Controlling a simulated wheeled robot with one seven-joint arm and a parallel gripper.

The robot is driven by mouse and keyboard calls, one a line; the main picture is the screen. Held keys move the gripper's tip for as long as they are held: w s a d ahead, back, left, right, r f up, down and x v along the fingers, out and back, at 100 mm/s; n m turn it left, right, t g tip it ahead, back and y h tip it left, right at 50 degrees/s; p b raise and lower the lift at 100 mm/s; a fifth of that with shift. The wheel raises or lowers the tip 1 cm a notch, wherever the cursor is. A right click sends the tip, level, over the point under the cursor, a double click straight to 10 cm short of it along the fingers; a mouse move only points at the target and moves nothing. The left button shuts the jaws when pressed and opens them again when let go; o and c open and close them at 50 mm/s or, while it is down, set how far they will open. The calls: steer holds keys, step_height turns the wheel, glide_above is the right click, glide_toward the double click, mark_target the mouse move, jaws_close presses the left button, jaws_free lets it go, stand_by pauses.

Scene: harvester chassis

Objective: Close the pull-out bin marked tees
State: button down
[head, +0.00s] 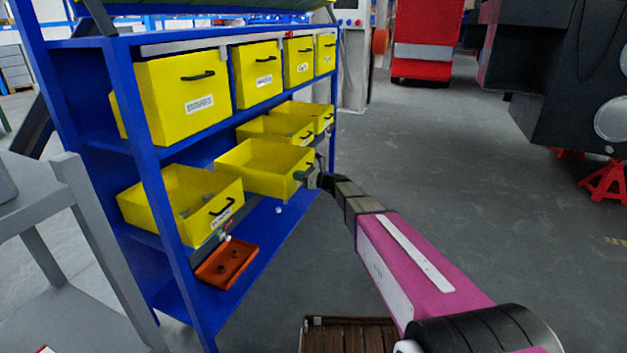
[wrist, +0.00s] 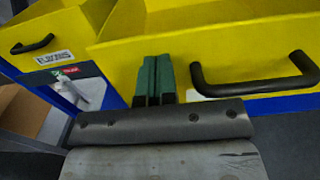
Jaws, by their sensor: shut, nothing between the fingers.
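A yellow bin (head: 255,182) on the lower shelf is pulled out past the bins beyond it. My gripper (head: 312,178) is at its front, on the handle side. In the wrist view my gripper's green fingers (wrist: 153,80) are together and empty, against or just before the yellow front (wrist: 235,55). The bin's black handle (wrist: 255,88) is right of the fingers and not gripped. A white label edge shows beside the fingers; its words are hidden, so I cannot read whether it says tees. Contact is not certain.
A neighbouring yellow bin (head: 182,200), apparently marked elbows in the wrist view (wrist: 48,50), also stands out. Further bins (head: 275,126) sit beyond, with a row above (head: 190,95). An orange tray (head: 228,264) lies on the blue rack's bottom shelf.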

steer(key=x, duration=1.6)
steer(key=shift+w+a, duration=0.15)
steer(key=shift+a, duration=0.15)
